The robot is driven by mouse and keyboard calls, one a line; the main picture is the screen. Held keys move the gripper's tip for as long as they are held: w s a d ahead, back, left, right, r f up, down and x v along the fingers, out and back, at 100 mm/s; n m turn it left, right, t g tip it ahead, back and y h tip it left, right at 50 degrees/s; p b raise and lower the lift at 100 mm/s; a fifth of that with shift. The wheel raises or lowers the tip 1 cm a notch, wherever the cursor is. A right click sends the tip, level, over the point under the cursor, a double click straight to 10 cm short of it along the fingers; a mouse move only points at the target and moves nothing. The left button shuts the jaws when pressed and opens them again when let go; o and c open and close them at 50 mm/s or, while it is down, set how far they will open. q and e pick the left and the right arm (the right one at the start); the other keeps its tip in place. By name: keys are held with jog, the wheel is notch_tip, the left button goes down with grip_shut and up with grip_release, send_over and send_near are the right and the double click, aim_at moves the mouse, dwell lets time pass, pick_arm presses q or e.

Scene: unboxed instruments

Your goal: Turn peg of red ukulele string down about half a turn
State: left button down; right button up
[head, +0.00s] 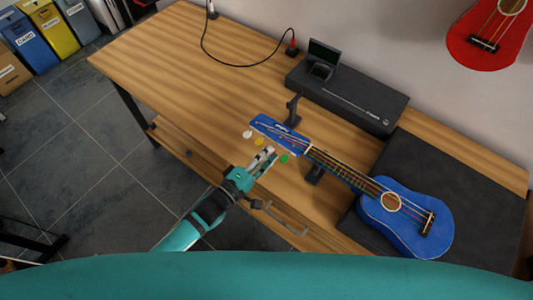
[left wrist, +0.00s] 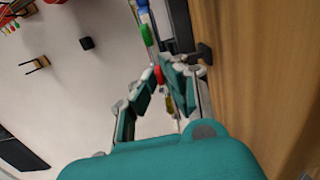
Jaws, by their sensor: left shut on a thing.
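The blue ukulele (head: 388,208) lies over the table, its headstock (head: 277,131) toward the upper left. A white peg (head: 247,134), a yellow peg (head: 259,142) and a green peg (head: 283,158) stick out on its near side. My left gripper (head: 266,158) reaches in between the yellow and green pegs. In the left wrist view its fingers close on the red peg (left wrist: 158,74), with the green peg (left wrist: 146,36) and the yellow peg (left wrist: 168,103) to either side. In the head view the red peg is hidden by the fingers. My right gripper is not in view.
Dark stands (head: 293,110) support the neck. A black case (head: 347,97) with a small open box (head: 321,62) lies behind. A dark mat (head: 440,170) is under the body. A red ukulele (head: 489,35) hangs on the wall. The table's left side (head: 180,65) is clear.

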pick_arm(q)
jog(key=shift+m, duration=0.3)
jog(key=m+y, duration=0.1)
jog(key=m, duration=1.1)
jog(key=m+y, duration=0.1)
jog(key=m, duration=1.2)
jog(key=shift+d+t, duration=0.1)
jog(key=shift+t, duration=0.3)
jog(key=m+b, duration=0.2)
jog(key=m, duration=0.2)
jog(key=shift+f, duration=0.1)
jog(key=m+b, duration=0.1)
jog(key=m, duration=0.2)
jog(key=shift+m+t+b, duration=0.3)
jog(key=shift+m, duration=0.5)
